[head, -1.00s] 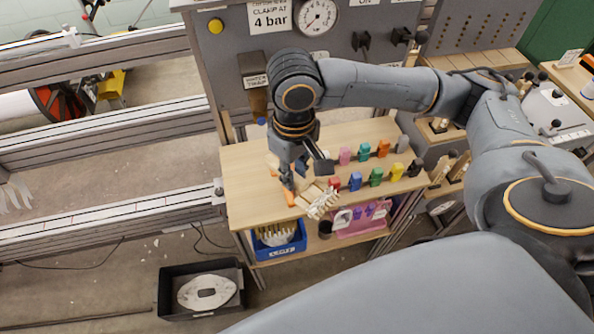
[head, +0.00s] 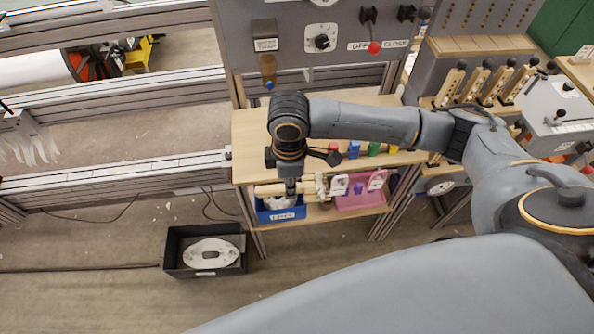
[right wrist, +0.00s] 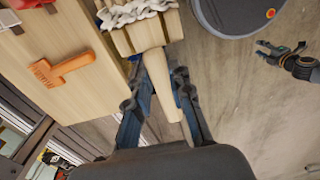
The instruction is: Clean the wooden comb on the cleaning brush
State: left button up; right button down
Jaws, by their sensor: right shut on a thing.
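My right gripper (right wrist: 168,95) is shut on the pale wooden handle (right wrist: 157,85) of the wooden comb. The comb's blocky head (right wrist: 145,35) has off-white, ruffled material along its far side. In the head view the comb (head: 268,190) lies across the picture at the worktable's front edge, above the lower shelf. An orange T-shaped tool (right wrist: 65,66) lies on the tabletop, apart from the comb. I cannot tell for sure which thing is the cleaning brush. My left gripper (right wrist: 265,47) shows small at the right of the wrist view, away from the comb; its jaw state is unclear.
The wooden worktable (head: 245,140) carries several coloured pieces behind my right arm. A blue bin (head: 282,215) with pale contents and a pink tray (head: 360,203) sit on the lower shelf. A black crate (head: 172,262) with a white oval plate stands on the floor.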

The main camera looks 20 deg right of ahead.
jog(key=s+a+f+n, duration=0.2)
jog(key=f+n, duration=0.6)
jog(key=n, duration=0.1)
jog(key=s+a+f+n, duration=0.1)
jog(key=a+f+n, duration=0.1)
jog(key=f+n, duration=0.65)
pick_arm(q)
jog(key=shift+s+f+b, duration=0.25)
jog(key=shift+f+b, duration=1)
jog(key=shift+f, duration=0.05)
jog(key=shift+s+f+b, duration=0.25)
jog(key=shift+f+b, duration=1)
pick_arm(e)
jog(key=w+d+n, duration=0.1)
jog(key=w+d, duration=0.1)
jog(key=w, duration=0.5)
jog(key=shift+d+r, duration=0.15)
jog(key=shift+r, duration=0.1)
pick_arm(q)
jog(key=shift+f, duration=0.2)
pick_arm(e)
jog(key=shift+w+d, duration=0.2)
jog(key=shift+w, duration=0.55)
pick_arm(q)
jog(key=shift+r, duration=0.3)
